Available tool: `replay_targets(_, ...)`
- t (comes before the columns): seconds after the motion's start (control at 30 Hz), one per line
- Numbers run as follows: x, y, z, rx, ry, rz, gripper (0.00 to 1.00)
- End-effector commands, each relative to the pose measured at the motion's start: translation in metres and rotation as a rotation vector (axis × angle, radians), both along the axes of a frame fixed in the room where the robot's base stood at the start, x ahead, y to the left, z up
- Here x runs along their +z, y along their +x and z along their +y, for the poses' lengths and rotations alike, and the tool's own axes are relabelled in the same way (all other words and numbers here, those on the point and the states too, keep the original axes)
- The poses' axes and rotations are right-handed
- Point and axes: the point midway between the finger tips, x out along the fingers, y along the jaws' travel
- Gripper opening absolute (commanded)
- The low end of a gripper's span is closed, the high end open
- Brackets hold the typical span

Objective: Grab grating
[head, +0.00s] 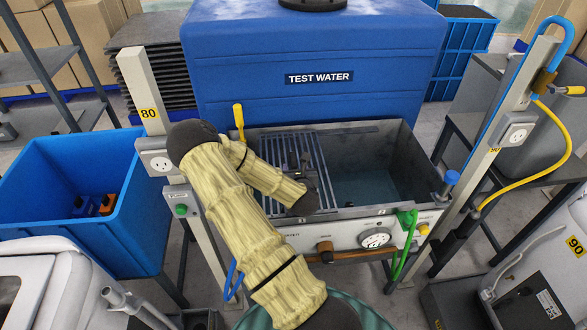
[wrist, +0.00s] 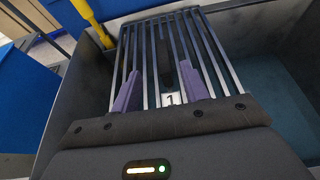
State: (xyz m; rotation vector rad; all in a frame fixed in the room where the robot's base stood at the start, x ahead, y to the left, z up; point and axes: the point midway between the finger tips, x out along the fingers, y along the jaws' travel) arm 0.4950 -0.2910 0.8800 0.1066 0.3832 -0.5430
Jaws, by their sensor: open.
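The grating (head: 318,163) is a set of parallel grey metal bars across the left part of an open metal tank (head: 407,134). In the wrist view the grating (wrist: 205,45) runs away from me, with a white tag marked 1 (wrist: 171,98) on it. My gripper (head: 300,165) is over the grating. In the wrist view its two purple fingers (wrist: 160,88) are apart, one on each side of the tag and a central bar. I cannot tell whether the fingers touch the bars. My arm hides the grating's near left part in the head view.
Water shows in the tank's right part. A yellow handle (head: 239,117) stands at the tank's back left corner. A blue TEST WATER container (head: 390,60) is behind. Posts with outlets flank the tank. A blue bin (head: 130,240) is at left; a green hose (head: 405,245) hangs in front.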

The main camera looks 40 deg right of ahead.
Motion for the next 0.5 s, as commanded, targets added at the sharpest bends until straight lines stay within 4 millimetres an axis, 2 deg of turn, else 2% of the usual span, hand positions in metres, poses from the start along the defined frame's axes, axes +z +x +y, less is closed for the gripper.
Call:
replay_targets(0.2, -0.011, 0.023, -0.014, 0.000, 0.001, -0.002, 0.45)
replay_targets(0.5, -0.013, 0.026, -0.016, 0.000, 0.001, 0.000, 0.45)
